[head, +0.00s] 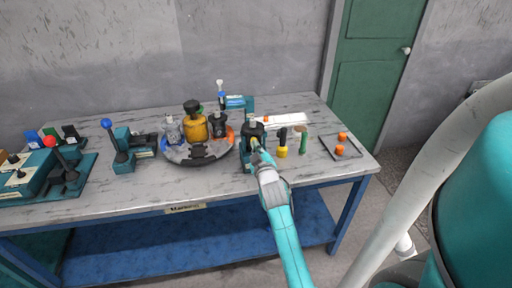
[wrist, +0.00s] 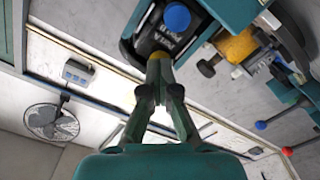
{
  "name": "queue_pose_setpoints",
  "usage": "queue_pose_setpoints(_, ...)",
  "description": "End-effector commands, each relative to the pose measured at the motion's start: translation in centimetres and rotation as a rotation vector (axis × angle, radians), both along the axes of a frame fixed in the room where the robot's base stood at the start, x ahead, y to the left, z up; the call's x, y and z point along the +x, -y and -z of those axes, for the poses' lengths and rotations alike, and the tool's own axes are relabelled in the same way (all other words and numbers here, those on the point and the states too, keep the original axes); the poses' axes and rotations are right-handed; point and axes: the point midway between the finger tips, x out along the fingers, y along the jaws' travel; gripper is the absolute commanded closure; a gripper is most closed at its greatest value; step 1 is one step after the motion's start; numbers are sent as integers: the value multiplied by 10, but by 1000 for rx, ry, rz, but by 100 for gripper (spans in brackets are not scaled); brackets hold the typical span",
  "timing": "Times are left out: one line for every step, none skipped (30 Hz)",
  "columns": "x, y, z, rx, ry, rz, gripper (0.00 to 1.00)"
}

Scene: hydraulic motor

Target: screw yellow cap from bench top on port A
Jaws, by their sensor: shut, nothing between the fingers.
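The hydraulic motor (head: 252,130), black on a teal base, stands on the bench right of centre. In the wrist view its dark, lettered face (wrist: 152,40) is close up, with a round blue cap (wrist: 177,15) on it. A small yellow piece, apparently the yellow cap (head: 254,141), shows at the motor, and yellow also shows at the fingertips in the wrist view (wrist: 158,54). My gripper (wrist: 160,64) is shut, its fingertips together right at that piece; I cannot tell whether they touch it. The fingertips hide most of it, so whether it is threaded on is unclear.
A dark round tray (head: 197,160) with a yellow bottle (head: 194,125) stands left of the motor. To the right are a black-and-yellow item (head: 282,145), a green cylinder (head: 303,140) and a tray (head: 356,154) with orange pieces. Lever units (head: 120,152) stand further left.

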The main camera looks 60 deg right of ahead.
Motion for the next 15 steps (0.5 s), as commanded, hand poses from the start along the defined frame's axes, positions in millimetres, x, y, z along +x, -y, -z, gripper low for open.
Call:
queue_pose_setpoints(0,1,0,33,39,1,100)
queue_pose_setpoints(0,1,0,56,65,1,100)
queue_pose_setpoints(1,1,0,87,101,1,100)
queue_pose_setpoints(0,1,0,109,126,1,100)
queue_pose_setpoints(1,1,0,132,152,1,100)
queue_pose_setpoints(1,1,0,161,187,0,100)
queue_pose_setpoints(1,1,0,182,211,1,100)
queue_pose_setpoints(1,1,0,202,234,1,100)
queue_pose_setpoints(1,1,0,225,260,1,100)
queue_pose_setpoints(1,1,0,240,277,1,100)
queue_pose_setpoints(1,2,0,251,290,1,100)
queue_pose_setpoints(1,2,-1,263,304,1,100)
queue_pose_setpoints(1,2,-1,268,310,1,100)
queue_pose_setpoints(1,2,-1,272,314,1,100)
queue_pose_setpoints(1,2,-1,275,317,1,100)
